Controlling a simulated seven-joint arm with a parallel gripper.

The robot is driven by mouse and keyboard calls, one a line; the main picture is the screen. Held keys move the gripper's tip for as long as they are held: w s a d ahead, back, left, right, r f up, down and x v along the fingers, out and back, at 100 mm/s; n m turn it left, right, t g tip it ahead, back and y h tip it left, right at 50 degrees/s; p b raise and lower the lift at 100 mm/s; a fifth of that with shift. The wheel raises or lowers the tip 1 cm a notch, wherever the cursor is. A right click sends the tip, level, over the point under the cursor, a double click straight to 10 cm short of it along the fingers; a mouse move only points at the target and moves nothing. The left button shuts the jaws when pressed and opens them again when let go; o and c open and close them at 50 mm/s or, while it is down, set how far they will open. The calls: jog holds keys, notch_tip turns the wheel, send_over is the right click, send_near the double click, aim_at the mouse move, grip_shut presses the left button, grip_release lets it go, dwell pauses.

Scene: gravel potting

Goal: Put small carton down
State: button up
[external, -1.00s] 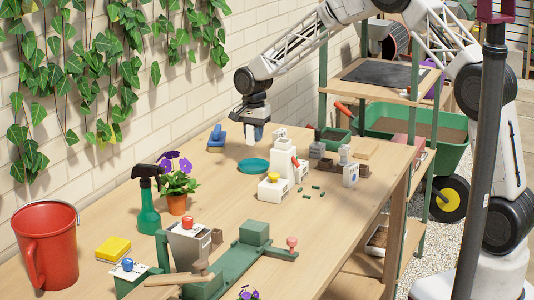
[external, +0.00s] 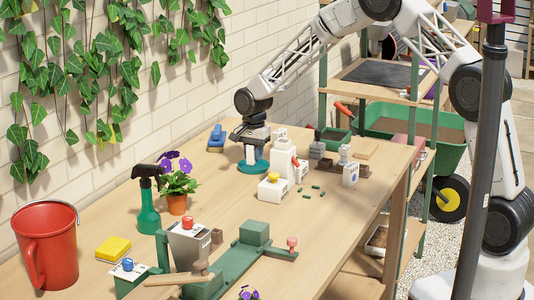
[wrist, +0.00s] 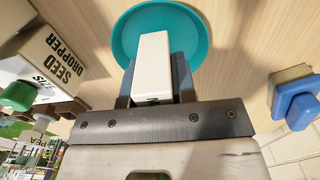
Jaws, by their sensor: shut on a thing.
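The small carton (wrist: 153,58) is a plain white upright block between my fingers. It also shows in the external view (external: 250,154). My gripper (wrist: 154,84) is shut on it, with one dark finger on each side. The round teal saucer (wrist: 197,36) lies on the table beneath the carton; its rim also shows in the external view (external: 242,168). The carton's lower end is over or inside the saucer. I cannot tell whether it touches the saucer's floor.
The white seed dropper (external: 283,157) stands close to the right of the saucer, with small green pellets nearby. A potted purple flower (external: 177,184) and a green spray bottle (external: 148,208) stand nearer.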

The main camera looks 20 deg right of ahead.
jog(key=shift+f, duration=0.95)
jog(key=shift+f, duration=0.2)
jog(key=o, duration=0.9)
jog(key=shift+r, duration=0.15)
notch_tip(320, 180, up, 12)
jog(key=shift+r, duration=0.1)
dwell(0.4)
